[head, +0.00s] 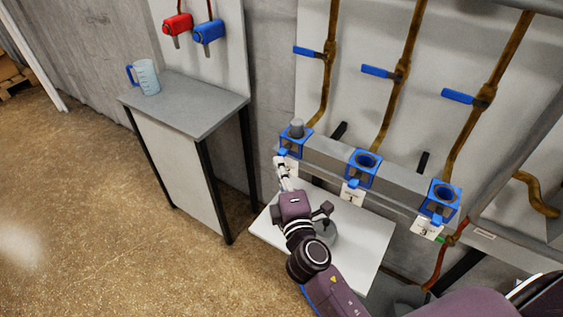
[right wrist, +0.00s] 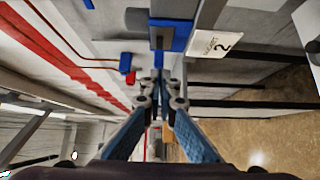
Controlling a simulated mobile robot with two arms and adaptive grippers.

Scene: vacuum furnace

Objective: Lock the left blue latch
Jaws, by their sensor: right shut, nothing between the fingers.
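The gripper partly hides the label under the holder. My left gripper is not in view.
Blue holders in the middle (head: 363,168) and at right (head: 441,201) sit on the same grey beam. A white shelf (head: 375,236) lies below, under my right arm. A grey-topped table (head: 195,105) with a measuring jug (head: 147,78) stands at left. Rusty pipes with blue valve handles (head: 378,71) rise behind.

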